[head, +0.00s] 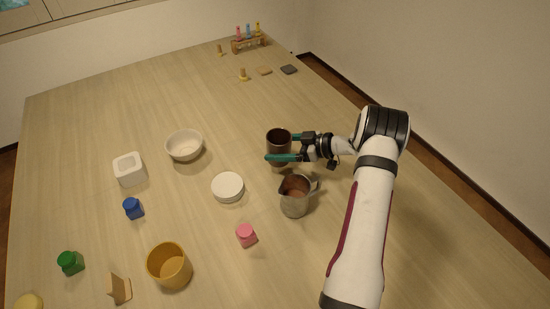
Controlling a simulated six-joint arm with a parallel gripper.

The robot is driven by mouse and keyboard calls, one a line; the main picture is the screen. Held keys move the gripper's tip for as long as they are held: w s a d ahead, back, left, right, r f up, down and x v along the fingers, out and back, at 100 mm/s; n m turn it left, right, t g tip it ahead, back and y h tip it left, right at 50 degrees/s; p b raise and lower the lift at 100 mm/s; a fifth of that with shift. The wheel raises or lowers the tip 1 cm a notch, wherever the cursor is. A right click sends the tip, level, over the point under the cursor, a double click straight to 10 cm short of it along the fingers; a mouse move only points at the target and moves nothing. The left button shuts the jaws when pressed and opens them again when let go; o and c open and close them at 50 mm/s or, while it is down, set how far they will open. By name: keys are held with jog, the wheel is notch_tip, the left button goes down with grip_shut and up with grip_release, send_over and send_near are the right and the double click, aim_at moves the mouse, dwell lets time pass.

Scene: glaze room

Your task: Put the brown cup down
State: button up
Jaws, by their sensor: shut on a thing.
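The brown cup (279,149) is dark brown and upright near the middle of the table (340,245) in the head view. My gripper (284,157) reaches it from the right, with its teal fingers closed around the cup's sides. The near finger crosses the front of the cup and hides part of its wall. I cannot tell whether the cup's base touches the table or hangs just above it.
A metal pitcher (295,197) with brown contents stands close in front of the cup.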

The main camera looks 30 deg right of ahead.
jog(key=f, duration=0.2)
jog(key=w+f, duration=0.1)
jog(key=f, duration=0.1)
jog(key=shift+a, duration=0.4)
jog(key=shift+f, duration=0.35)
jog(key=shift+f, duration=0.15)
jog(key=o, duration=1.5)
